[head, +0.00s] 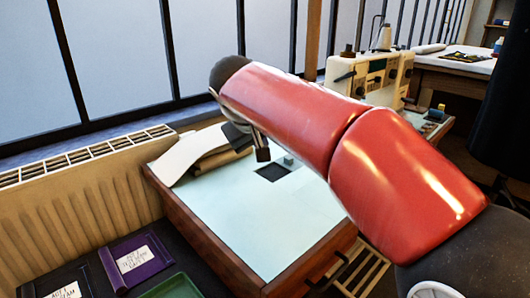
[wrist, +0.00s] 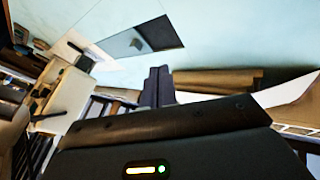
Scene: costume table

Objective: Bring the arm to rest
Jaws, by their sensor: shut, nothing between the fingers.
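My red arm (head: 290,110) reaches from the lower right over the pale-topped table (head: 260,220). My gripper (head: 262,154) hangs above the back part of the tabletop, mostly hidden behind the arm. In the wrist view its dark fingers (wrist: 156,84) are together, with nothing between them. A dark flat square (head: 272,173) lies on the tabletop close to the gripper in the head view; a dark patch also shows in the wrist view (wrist: 142,38). A small grey-blue block (head: 288,160) sits by the square.
Folded brown and white material (head: 195,153) lies at the table's back left. A cream sewing machine (head: 368,76) stands behind the arm. A radiator (head: 85,190) runs along the left. The tabletop's front is clear.

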